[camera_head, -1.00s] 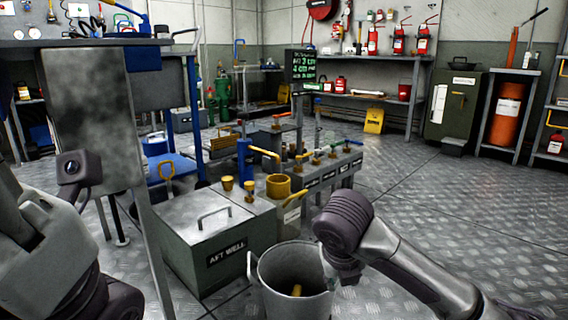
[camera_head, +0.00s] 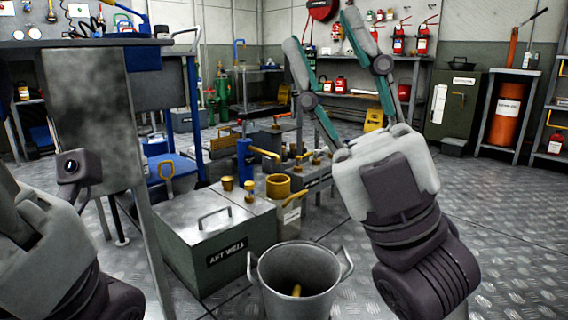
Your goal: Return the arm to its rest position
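My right gripper (camera_head: 322,62) is raised in the middle right of the head view, pointing up and away. Its two fingers stand wide apart with nothing between them. My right arm (camera_head: 415,235) rises from the lower right, beside the metal bucket. My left arm (camera_head: 50,260) is at the lower left edge with a small camera on it. The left fingers are outside the picture.
A grey metal bucket (camera_head: 298,270) with a yellow item inside stands on the floor. Behind it are the AFT WELL box (camera_head: 205,235) and valves with coloured handles. A workbench (camera_head: 85,43) is at upper left. Open plate floor (camera_head: 510,230) lies to the right.

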